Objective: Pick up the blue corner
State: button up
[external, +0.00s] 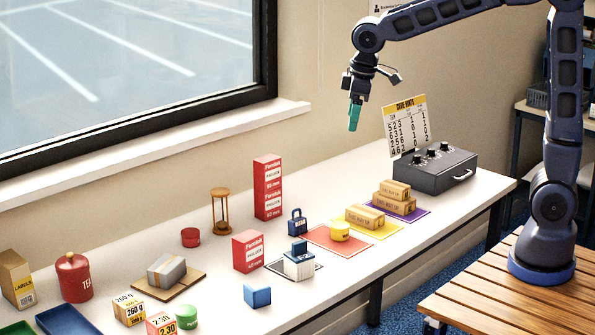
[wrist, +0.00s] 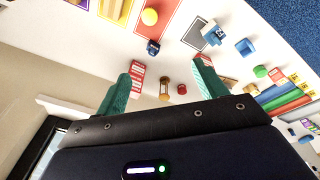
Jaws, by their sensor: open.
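A small blue block (external: 257,295), which looks like the blue corner, sits on the white table near its front edge, left of the grey mat. In the wrist view, the blue corner (wrist: 246,47) lies at the upper right, with a notched outline. My gripper (external: 354,117) hangs high above the back of the table, well to the right of the blue corner. Its teal fingers are apart and empty in the wrist view (wrist: 163,72). Another blue piece (external: 299,247) sits on a white box (external: 298,267) on the grey mat.
A blue weight-like item (external: 297,222), red cartons (external: 268,188), an hourglass (external: 220,212) and a green tin (external: 187,317) stand around. Red (external: 318,235), yellow and purple mats hold a yellow tin and cartons. A dark control box (external: 435,170) stands at the right.

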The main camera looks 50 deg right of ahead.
jog(key=w+a+f+n, duration=0.2)
jog(key=w+a+f, duration=0.15)
jog(key=a, duration=0.65)
jog(key=n+g, duration=0.2)
jog(key=n, duration=0.3)
send_over(247, 287)
notch_tip(247, 287, down, 19)
jog(key=shift+s+f, duration=0.1)
jog(key=shift+f, duration=5.35)
jog(key=c, duration=1)
jog(key=shift+a+r, duration=0.1)
jog(key=shift+c, duration=0.2)
